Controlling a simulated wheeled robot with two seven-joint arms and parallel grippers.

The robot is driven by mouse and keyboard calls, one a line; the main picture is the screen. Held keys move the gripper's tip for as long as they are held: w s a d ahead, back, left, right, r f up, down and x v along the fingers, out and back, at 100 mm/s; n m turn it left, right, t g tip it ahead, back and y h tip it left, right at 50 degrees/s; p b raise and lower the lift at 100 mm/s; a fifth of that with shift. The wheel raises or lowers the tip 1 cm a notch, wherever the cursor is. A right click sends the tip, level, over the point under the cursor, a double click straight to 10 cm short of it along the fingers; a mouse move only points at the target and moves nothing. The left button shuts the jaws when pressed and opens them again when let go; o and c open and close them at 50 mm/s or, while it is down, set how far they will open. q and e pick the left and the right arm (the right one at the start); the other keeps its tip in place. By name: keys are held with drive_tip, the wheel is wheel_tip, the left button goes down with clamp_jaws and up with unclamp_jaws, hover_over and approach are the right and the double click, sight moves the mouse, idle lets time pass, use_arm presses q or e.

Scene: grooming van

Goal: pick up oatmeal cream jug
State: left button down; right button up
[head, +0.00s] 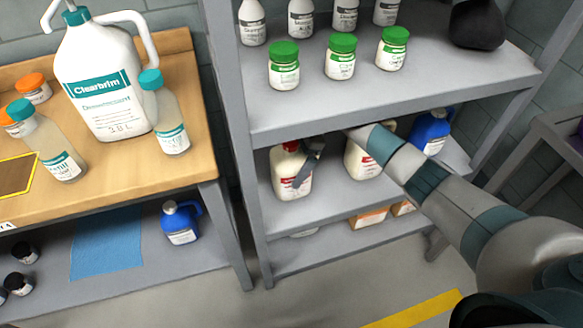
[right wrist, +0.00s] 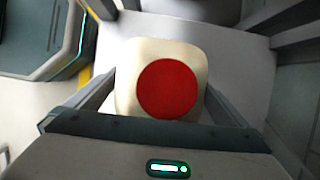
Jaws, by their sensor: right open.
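A cream-coloured jug (head: 286,178) with a red-and-white label stands on the middle level of the grey shelving unit. A similar jug (head: 360,163) stands to its right, partly hidden by my right arm. I cannot read either label. My right gripper (head: 303,174) reaches in under the upper shelf, with a dark finger in front of the left jug. In the right wrist view, a cream jug with a round red cap (right wrist: 170,88) lies below and between the spread fingers. The gripper is open; I cannot tell whether it touches the jug. My left gripper is not in view.
The upper shelf (head: 395,104) is close above my right gripper and holds green-lidded jars (head: 341,57). A blue jug (head: 430,131) stands at the right of the middle level. A wooden-topped table (head: 190,100) with a big Clearbrim jug (head: 102,80) is at left.

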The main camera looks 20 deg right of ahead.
drive_tip(key=c, duration=0.9)
drive_tip(key=shift+r, duration=0.2)
